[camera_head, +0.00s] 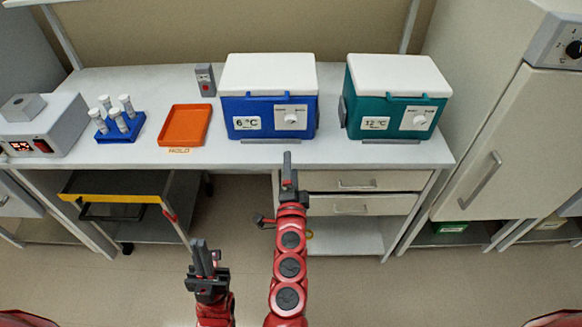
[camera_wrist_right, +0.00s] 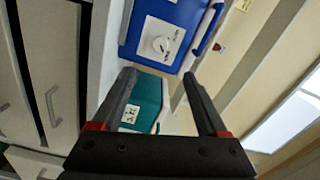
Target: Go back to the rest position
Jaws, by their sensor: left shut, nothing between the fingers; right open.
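My left gripper (camera_head: 203,247) is low in the head view, over the floor in front of the bench; its fingers are together and empty. My right gripper (camera_head: 287,160) reaches forward to the bench's front edge, just in front of the blue box (camera_head: 268,100) marked 6 °C. In the right wrist view, its two fingers (camera_wrist_right: 160,78) stand apart with nothing held between them. The blue box (camera_wrist_right: 160,35) and the teal box (camera_wrist_right: 142,100) show beyond the fingers there. Both boxes have their white lids closed in the head view.
The bench (camera_head: 340,150) also holds an orange tray (camera_head: 185,125), a blue tube rack (camera_head: 122,130), a heater block (camera_head: 42,125) and a small grey device (camera_head: 205,80). A black cart with a yellow edge (camera_head: 115,184) stands below. A tall cabinet (camera_head: 500,150) is at right.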

